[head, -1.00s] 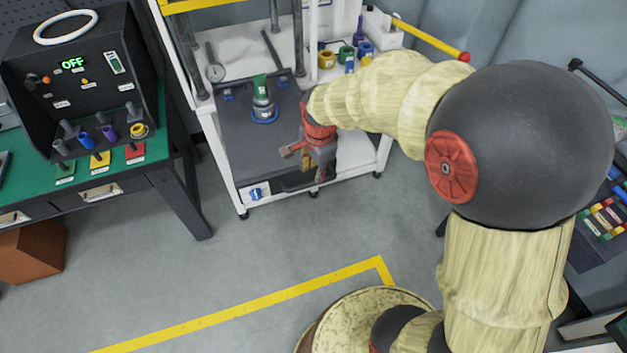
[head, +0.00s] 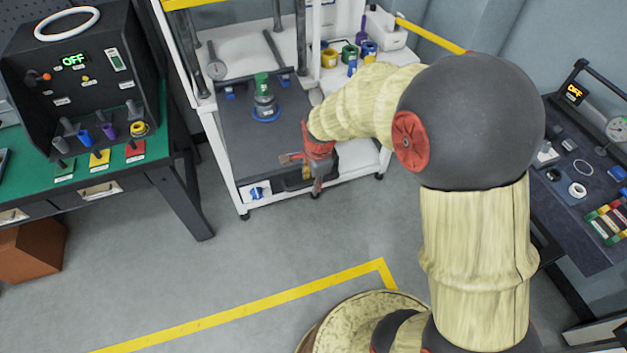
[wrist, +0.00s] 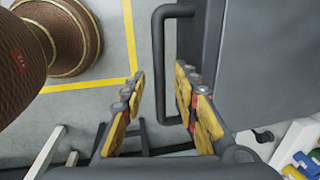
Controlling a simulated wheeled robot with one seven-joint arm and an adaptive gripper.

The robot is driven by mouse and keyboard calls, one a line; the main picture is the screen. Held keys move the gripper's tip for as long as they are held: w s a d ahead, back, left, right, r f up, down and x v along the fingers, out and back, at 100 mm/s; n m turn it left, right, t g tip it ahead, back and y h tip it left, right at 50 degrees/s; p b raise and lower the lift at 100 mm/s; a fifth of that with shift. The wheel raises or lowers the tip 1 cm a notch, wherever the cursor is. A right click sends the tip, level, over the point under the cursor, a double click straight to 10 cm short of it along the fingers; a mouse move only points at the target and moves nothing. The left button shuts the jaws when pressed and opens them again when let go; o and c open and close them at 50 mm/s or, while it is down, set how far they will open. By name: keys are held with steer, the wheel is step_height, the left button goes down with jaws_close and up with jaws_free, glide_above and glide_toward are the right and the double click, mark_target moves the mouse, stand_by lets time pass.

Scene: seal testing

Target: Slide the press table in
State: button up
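The press table (head: 236,140) is a dark grey slab in the white press frame in the head view. It reaches to the front of the frame. A grey cylindrical part with a green top (head: 263,95) stands on it in a blue ring. My gripper (head: 298,168) is at the table's front right corner. In the wrist view the table's dark body (wrist: 270,60) fills the right side, with a black bar handle (wrist: 159,70) on its front. My gripper (wrist: 161,82) is open, its yellow-padded fingers on either side of the handle, with gaps visible. The head view mostly hides the handle.
A green workbench (head: 120,172) with a black control box reading OFF stands left. A dark bench (head: 575,220) with small parts is at the right. Steel columns (head: 276,45) rise behind the table. The grey floor in front is open, marked by a yellow line (head: 250,308).

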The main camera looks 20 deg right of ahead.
steer(key=shift+c, duration=1.1)
jaws_close()
